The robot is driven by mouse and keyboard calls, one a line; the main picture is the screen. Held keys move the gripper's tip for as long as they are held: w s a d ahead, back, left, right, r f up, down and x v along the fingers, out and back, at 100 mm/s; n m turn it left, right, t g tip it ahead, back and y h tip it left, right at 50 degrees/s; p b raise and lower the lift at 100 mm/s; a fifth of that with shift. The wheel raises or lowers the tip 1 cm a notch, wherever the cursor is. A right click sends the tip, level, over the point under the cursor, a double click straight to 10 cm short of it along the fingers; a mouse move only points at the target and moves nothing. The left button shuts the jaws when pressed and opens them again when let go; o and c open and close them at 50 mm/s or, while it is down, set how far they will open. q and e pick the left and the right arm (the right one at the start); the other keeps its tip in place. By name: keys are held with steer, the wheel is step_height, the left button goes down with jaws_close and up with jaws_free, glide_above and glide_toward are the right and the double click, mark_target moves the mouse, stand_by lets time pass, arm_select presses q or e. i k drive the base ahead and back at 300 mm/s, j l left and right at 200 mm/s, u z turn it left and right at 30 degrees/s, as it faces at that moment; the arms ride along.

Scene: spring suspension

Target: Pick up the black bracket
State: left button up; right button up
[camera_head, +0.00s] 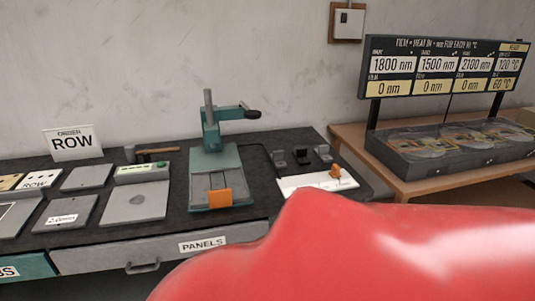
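Several small dark brackets or holders stand in a row on the dark bench, right of the green press. One is a grey-black piece (279,159), one a darker piece (301,156), and one a black piece (322,153) at the right end. They are too small to tell for certain which is the black bracket. Neither of my grippers shows in the head view, and nothing is seen holding these pieces. The lower right of the view is blocked close to the camera.
The green press (218,165) with an orange block (220,198) stands left of the pieces. A white board (310,180) with a small orange-brown part (335,171) lies in front of them. A hammer (150,152) and grey panels lie left. A display stand (445,70) is right.

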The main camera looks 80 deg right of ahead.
mark_target(300, 155)
steer(key=z, duration=2.95)
